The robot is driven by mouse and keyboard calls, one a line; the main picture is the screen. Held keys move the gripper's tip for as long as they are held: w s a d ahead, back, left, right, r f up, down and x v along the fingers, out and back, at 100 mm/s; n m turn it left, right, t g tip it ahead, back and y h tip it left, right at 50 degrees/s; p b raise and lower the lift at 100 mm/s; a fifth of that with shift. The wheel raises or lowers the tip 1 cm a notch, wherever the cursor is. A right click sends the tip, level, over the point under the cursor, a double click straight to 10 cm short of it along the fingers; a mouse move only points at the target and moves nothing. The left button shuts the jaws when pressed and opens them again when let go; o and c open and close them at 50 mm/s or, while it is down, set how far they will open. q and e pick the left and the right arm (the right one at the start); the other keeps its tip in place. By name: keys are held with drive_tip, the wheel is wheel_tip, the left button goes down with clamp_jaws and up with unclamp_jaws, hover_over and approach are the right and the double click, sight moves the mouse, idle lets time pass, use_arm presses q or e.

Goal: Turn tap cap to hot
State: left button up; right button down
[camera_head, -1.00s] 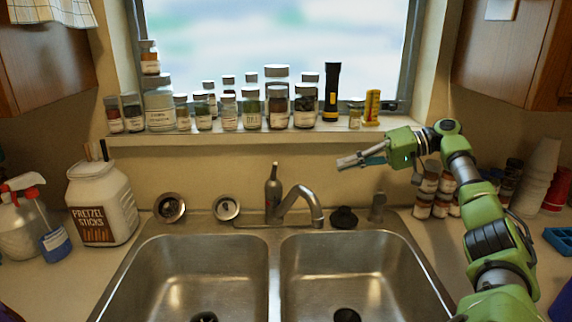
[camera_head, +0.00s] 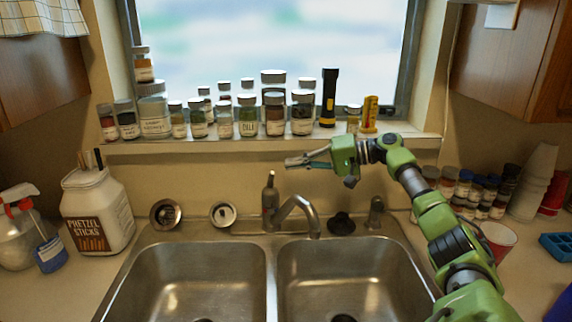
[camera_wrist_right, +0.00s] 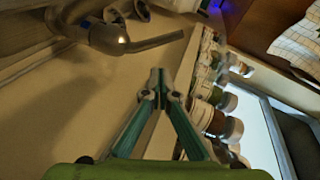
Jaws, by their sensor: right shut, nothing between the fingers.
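The tap has a curved metal spout (camera_head: 297,207) between the two sink basins, at the back. Its upright cap with a narrow lever (camera_head: 269,198) stands just left of the spout; in the right wrist view the cap (camera_wrist_right: 105,38) is at the upper left, with its lever pointing right. My right gripper (camera_head: 290,161) is above and slightly right of the cap, apart from it, pointing left. In the right wrist view its fingertips (camera_wrist_right: 158,78) are together, with nothing between them. My left gripper is not in view.
Several jars, a black flashlight (camera_head: 328,98) and a yellow item (camera_head: 370,114) line the window sill (camera_head: 180,147) close behind my right gripper. A pretzel jar (camera_head: 97,212) stands left of the sink. Bottles and a red cup (camera_head: 497,240) stand right. Room above the basins is free.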

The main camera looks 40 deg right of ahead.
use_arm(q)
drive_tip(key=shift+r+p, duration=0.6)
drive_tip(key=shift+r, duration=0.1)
use_arm(e)
drive_tip(key=a, duration=0.1)
drive_tip(key=a+f, duration=0.1)
drive_tip(key=a, duration=0.1)
drive_tip(key=shift+a+f, duration=0.15)
drive_tip(key=shift+f, duration=0.05)
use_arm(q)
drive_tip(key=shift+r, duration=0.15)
use_arm(e)
drive_tip(key=shift+a+r, duration=0.1)
drive_tip(key=shift+r, duration=0.05)
